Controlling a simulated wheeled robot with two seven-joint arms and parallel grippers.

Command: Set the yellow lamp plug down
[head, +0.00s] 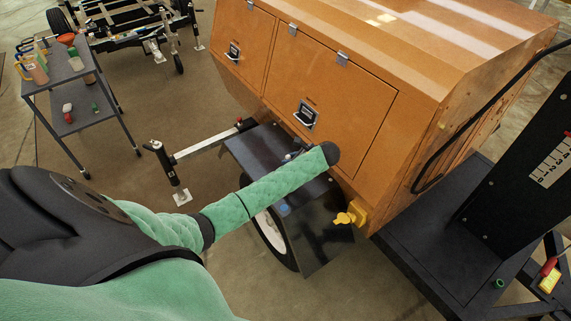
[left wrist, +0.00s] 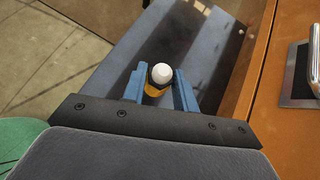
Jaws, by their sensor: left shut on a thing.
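My left gripper (left wrist: 160,88) is shut on the yellow lamp plug (left wrist: 157,90), which shows a yellow body, a dark band and a round white end between the blue fingers. Beyond them is the dark top of the fender (left wrist: 95,75), beside the orange cabinet. I cannot tell whether the plug touches the fender. In the head view my green arm covers most of the gripper; only a small blue and white bit of it (head: 291,155) shows over the fender top (head: 250,150). My right gripper is not in view.
The orange cabinet (head: 345,95) has latched doors and rises right beside the fender. A yellow fitting (head: 346,217) sticks out at its lower corner. A black mast (head: 520,170) stands at the right. A grey cart (head: 68,75) with bottles and tools stands at the left, with open floor between.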

